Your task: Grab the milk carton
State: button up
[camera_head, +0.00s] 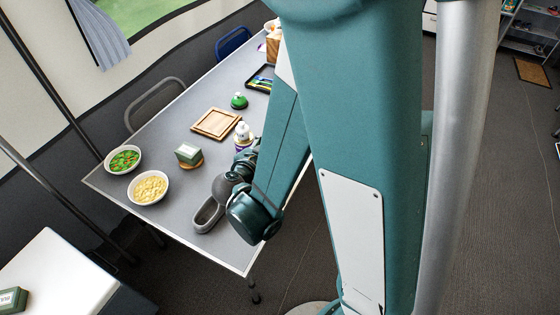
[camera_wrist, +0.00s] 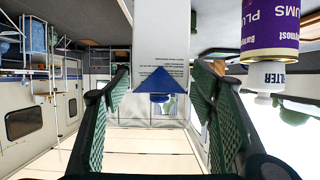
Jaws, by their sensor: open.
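The milk carton (camera_wrist: 160,40) is white with printed text, a blue triangular fold and a blue cap. It shows upside down in the wrist view, ahead of my gripper (camera_wrist: 158,100) and lined up between the two green ridged fingers. The fingers are spread and nothing is held. I cannot tell whether the carton's cap end is just inside the fingertips. In the head view my gripper (camera_head: 243,162) is low over the table, partly covered by my arm. The carton cannot be made out there.
A purple bottle with a white cap (camera_wrist: 272,40) stands close beside the carton; it also shows in the head view (camera_head: 243,137).

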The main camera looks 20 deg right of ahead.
jog(key=shift+c, duration=0.7)
jog(key=c, duration=1.1)
jog(key=shift+r, duration=0.2)
jog(key=shift+c, duration=0.2)
jog(key=shift+r+p, duration=1.9)
jog(key=shift+r, duration=2.95)
